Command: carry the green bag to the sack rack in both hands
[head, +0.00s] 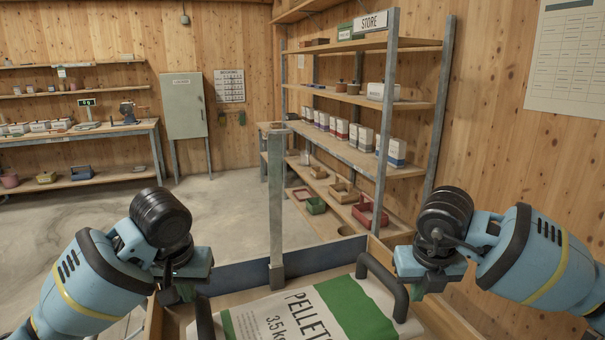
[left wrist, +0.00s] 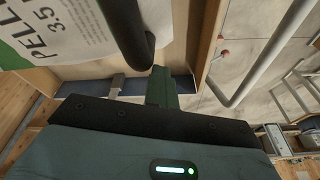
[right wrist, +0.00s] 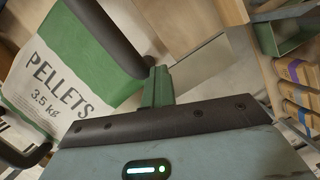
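The green bag (head: 330,312) is white and green, printed "PELLETS 3.5 kg", and lies at the bottom middle of the head view. A dark handle stands at each side of it, the left handle (head: 204,318) and the right handle (head: 380,283). My left gripper (head: 182,290) is beside the left handle; its fingertip (left wrist: 162,75) is close to that handle in the left wrist view. My right gripper (head: 428,285) is beside the right handle; its fingertip (right wrist: 159,75) is close to it in the right wrist view. Whether the fingers touch the handles or are parted is hidden.
A wooden-sided bin (head: 154,318) with a blue-grey far panel (head: 240,275) surrounds the bag. A grey post (head: 276,205) rises beyond it. A shelf marked "STORE" (head: 373,21) stands behind at the right, a workbench (head: 90,132) at the far left. Open floor (head: 215,205) lies between.

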